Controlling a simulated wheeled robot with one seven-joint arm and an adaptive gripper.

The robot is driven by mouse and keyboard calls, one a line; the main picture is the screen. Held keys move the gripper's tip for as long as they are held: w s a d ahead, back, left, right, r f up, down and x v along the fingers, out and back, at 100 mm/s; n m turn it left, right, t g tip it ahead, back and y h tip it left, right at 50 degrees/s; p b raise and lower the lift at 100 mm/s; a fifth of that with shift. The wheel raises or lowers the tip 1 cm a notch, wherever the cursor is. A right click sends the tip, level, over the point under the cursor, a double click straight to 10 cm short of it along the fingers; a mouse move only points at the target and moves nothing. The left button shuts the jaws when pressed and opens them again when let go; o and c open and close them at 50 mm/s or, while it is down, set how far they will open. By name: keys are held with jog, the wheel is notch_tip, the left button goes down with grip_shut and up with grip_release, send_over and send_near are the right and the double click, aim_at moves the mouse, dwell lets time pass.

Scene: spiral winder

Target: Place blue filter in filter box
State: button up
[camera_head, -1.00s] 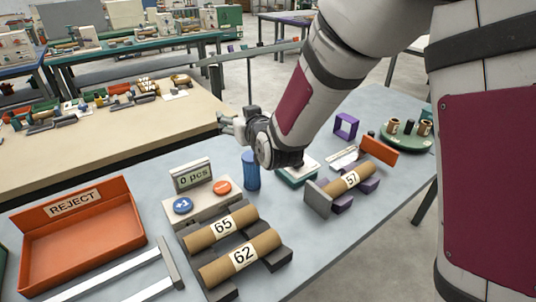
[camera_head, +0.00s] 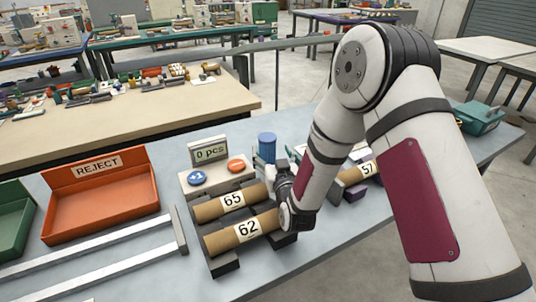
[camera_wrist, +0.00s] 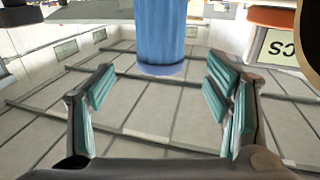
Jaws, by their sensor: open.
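The blue filter (camera_head: 267,147) is a blue cylinder standing upright on the grey table, just right of the counter display. In the wrist view the blue filter (camera_wrist: 160,35) appears ahead of my fingertips, in line with the gap between them and not gripped. My gripper (camera_wrist: 160,85) is open and empty there. In the head view my gripper (camera_head: 274,178) is low beside the cardboard tubes, partly hidden by my wrist, with the filter behind it. I cannot tell for certain which container is the filter box; a teal box (camera_head: 481,120) stands at the table's far right.
Cardboard tubes 65 (camera_head: 232,200) and 62 (camera_head: 243,230) lie on a dark rack close to my wrist. Tube 57 (camera_head: 362,172) is partly behind my arm. The counter (camera_head: 209,151) with two buttons stands left of the filter. An orange REJECT tray (camera_head: 150,205) is farther left.

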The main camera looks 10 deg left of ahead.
aim_at(267, 136)
jog(key=shift+r+x, duration=0.2)
jog(key=shift+x, duration=3.35)
jog(key=shift+c, duration=0.6)
grip_shut()
